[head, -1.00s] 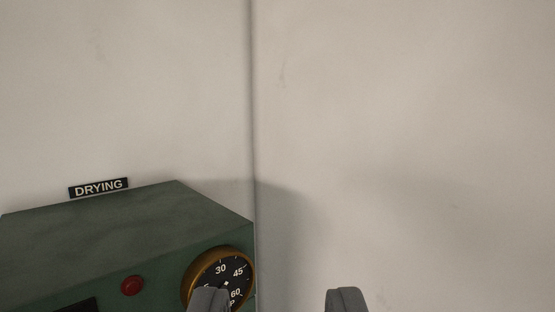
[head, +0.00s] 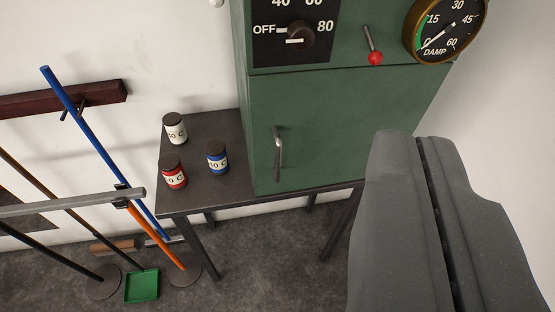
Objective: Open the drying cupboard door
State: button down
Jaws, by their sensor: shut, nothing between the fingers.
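The drying cupboard is green and stands on a dark table. Its door (head: 345,125) is shut, with an upright metal handle (head: 278,153) near the door's left edge.
White, red (head: 173,174) and blue (head: 217,158) labelled jars stand on the table (head: 213,194), left of the cupboard. Brooms with blue and orange poles and a green dustpan (head: 142,286) are at the left. Bare wall is at the right.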

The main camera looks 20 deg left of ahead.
jog(key=w+a+f+n+y, duration=0.1)
jog(key=w+a+f+n, duration=0.2)
jog(key=w+a+f, duration=0.55)
jog(key=n+t+h+p, duration=0.2)
jog(key=n+t+h, duration=0.15)
jog(key=n, duration=0.85)
send_over(265, 180)
jog(key=s+d, duration=0.2)
jog(key=s, duration=0.2)
jog(key=shift+g, duration=0.45)
jog(key=shift+a+f, duration=0.2)
jog(key=shift+f, duration=17.95)
